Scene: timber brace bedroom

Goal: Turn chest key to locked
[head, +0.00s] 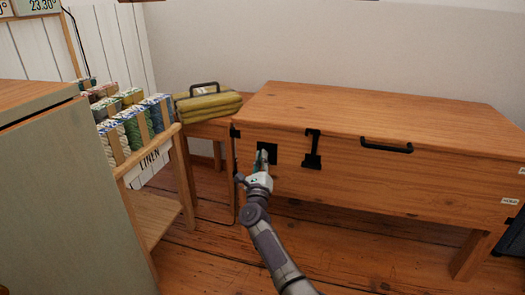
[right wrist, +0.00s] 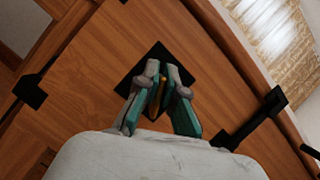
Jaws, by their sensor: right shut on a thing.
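The wooden chest (head: 375,175) stands against the wall with its lid down. A black lock plate (head: 272,152) sits on its front, left of the black hasp (head: 312,149). My right gripper (head: 262,158) is at the lock plate. In the right wrist view, my right gripper (right wrist: 164,80) is shut on a small brass-coloured key (right wrist: 158,92) in front of the black plate (right wrist: 136,82). The fingers hide most of the key, so its angle is hard to tell. My left gripper is not in view.
A shelf rack (head: 150,163) marked LINEN with rolled textiles stands left of the chest. A grey-green cabinet (head: 60,190) is at the near left. Floor in front of the chest is clear.

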